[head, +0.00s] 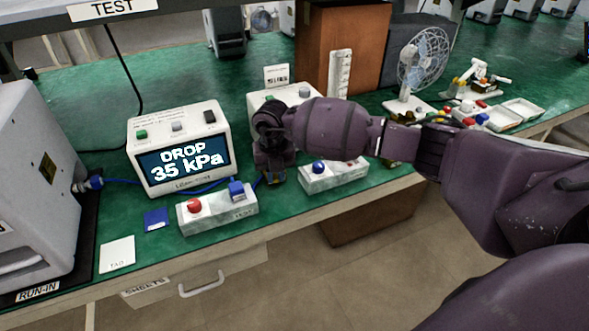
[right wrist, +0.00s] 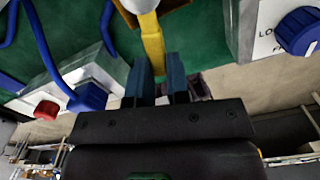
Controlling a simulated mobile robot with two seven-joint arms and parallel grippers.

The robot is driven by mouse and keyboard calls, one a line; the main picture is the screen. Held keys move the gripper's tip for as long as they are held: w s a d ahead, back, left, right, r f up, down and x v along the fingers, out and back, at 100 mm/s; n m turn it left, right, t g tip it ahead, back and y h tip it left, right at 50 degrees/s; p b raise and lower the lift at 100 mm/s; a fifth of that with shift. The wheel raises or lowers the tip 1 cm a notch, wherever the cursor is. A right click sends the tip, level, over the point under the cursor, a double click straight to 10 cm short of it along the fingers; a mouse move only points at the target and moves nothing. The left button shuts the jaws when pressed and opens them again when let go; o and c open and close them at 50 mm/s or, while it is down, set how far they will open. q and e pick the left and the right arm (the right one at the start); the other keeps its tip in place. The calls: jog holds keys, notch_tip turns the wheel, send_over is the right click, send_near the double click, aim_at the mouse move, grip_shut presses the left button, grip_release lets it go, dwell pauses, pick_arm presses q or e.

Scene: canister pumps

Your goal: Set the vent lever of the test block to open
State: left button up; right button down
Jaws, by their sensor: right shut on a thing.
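The pale test block (head: 218,208) stands near the front edge of the green bench, with a red knob (head: 194,205) and a blue fitting (head: 237,190) on top. My right gripper (head: 274,180) is low over the bench, between this block and another pale block to its right. In the right wrist view my right gripper (right wrist: 160,88) is shut on a yellow bar (right wrist: 152,42) that runs to a pale rounded end. I cannot tell whether the bar is the vent lever. The fingers hide its near end. The red knob (right wrist: 47,110) shows at left. My left gripper is not in view.
A display unit (head: 180,150) reading "DROP 35 kPa" stands behind the test block. Blue tubing (right wrist: 45,40) runs to the blue fitting. A block with a blue knob (head: 319,167) is close on the right. A fan (head: 420,60) stands further right.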

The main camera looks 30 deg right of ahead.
jog(key=shift+w+a+r+m+p, duration=0.25)
jog(key=shift+a+m+p, duration=0.2)
jog(key=shift+m, duration=0.25)
jog(key=shift+a+m, duration=0.15)
jog(key=shift+m, duration=0.15)
jog(key=shift+w+a+f+m+p, duration=0.2)
jog(key=shift+m+p, duration=0.25)
jog(key=shift+m, duration=0.15)
jog(key=c, duration=1.1)
grip_release()
